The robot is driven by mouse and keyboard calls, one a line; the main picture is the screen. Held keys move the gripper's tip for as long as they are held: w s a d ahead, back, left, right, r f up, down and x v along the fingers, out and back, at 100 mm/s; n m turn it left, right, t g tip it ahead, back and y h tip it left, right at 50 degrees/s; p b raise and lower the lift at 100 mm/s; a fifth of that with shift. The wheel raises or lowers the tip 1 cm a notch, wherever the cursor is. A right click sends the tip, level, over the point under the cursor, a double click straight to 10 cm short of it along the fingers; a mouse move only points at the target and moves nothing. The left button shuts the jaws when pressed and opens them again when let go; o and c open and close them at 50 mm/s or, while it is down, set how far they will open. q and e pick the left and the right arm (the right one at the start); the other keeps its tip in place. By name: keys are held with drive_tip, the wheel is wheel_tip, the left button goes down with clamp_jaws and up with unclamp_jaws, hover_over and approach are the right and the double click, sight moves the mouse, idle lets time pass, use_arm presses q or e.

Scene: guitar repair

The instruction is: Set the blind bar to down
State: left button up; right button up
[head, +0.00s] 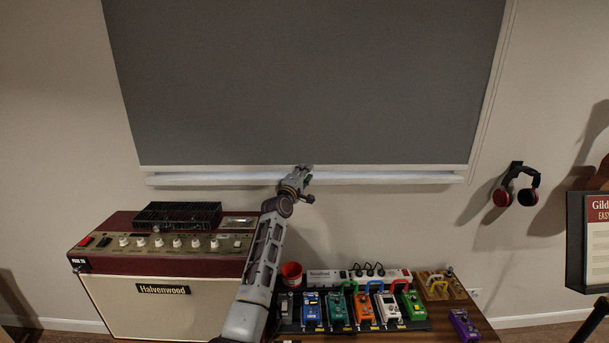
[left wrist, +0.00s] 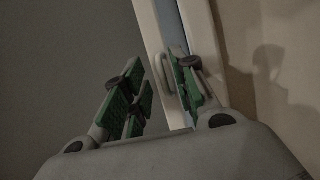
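The dark grey blind (head: 310,80) hangs over the window, with its pale bar (head: 220,168) along the lower edge, just above the white sill (head: 400,178). My left gripper (head: 303,172) is at the bar near its middle. In the left wrist view my left gripper (left wrist: 162,80) has its green-padded fingers apart. The pale bar (left wrist: 150,30) runs beyond them, and a small white rounded tab (left wrist: 178,65) shows near the right finger. I cannot tell whether a finger touches the tab or bar. My right gripper is not in view.
Below are a red and cream amplifier (head: 150,290) and a wooden table (head: 475,325) with several coloured pedals (head: 363,308) and a red cup (head: 291,273). Headphones (head: 517,188) hang on the wall at right.

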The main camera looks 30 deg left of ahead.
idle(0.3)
use_arm(q)
drive_tip(key=s+d+f, duration=0.1)
drive_tip(key=s, duration=1)
drive_tip(key=shift+s+d+f, duration=0.25)
drive_tip(key=shift+s+d, duration=0.1)
drive_tip(key=shift+d, duration=0.05)
idle(0.4)
